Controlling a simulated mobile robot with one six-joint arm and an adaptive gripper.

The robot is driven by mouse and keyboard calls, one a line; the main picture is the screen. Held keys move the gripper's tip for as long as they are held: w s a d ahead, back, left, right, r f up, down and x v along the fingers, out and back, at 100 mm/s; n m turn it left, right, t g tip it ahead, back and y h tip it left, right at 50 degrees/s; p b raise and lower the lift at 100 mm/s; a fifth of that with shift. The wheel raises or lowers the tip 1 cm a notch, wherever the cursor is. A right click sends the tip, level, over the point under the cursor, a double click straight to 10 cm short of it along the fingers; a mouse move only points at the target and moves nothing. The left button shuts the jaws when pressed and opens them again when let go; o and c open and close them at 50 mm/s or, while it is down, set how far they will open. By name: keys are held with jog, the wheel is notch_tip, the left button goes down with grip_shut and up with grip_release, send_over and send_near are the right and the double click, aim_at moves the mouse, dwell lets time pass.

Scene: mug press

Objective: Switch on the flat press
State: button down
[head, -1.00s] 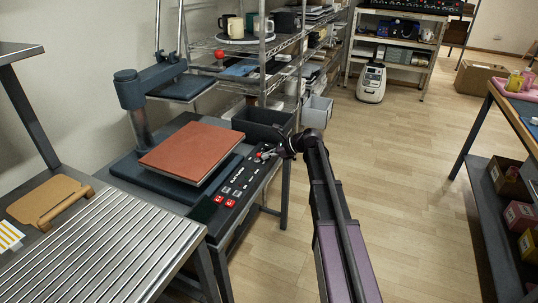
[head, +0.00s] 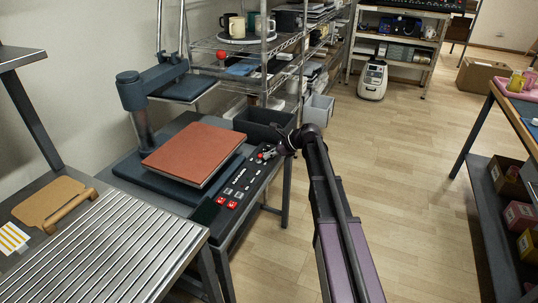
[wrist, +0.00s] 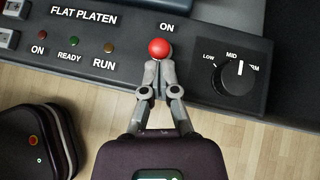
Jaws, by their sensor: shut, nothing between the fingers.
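The flat press (head: 180,175) stands on a table left of centre in the head view, with a red-brown pad on its dark base. Its control panel (head: 240,185) runs along the right side. In the wrist view the panel reads FLAT PLATEN (wrist: 83,14). A red ball knob (wrist: 159,48) sits under the word ON. My gripper (wrist: 157,70) is shut and empty, its tips right at the knob's near edge; whether they touch cannot be told. In the head view my gripper (head: 271,153) is over the panel's far end.
A pressure dial (wrist: 237,75) is right of the knob, its mark near MID. Two rocker switches (wrist: 10,38) show at the left edge. A dark bin (head: 264,124) stands behind the panel. A ribbed metal table (head: 110,250) is at the front left.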

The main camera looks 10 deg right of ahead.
jog(key=shift+a+r+p, duration=0.1)
jog(key=shift+r+p, duration=0.1)
jog(key=shift+p, duration=0.15)
jog(key=shift+w+a+r+g+h+p, duration=0.25)
jog(key=shift+g+h+p, duration=0.15)
jog(key=shift+h+p, duration=0.55)
jog(key=shift+d+h+p, duration=0.15)
jog(key=shift+h+p, duration=0.1)
jog(key=shift+p, duration=0.35)
jog(key=shift+a+g, duration=0.4)
jog(key=shift+r+p, duration=0.2)
jog(key=shift+p, duration=0.15)
jog(key=shift+d+r+p, duration=0.1)
jog(key=shift+r+p, duration=0.5)
jog(key=shift+d, duration=0.1)
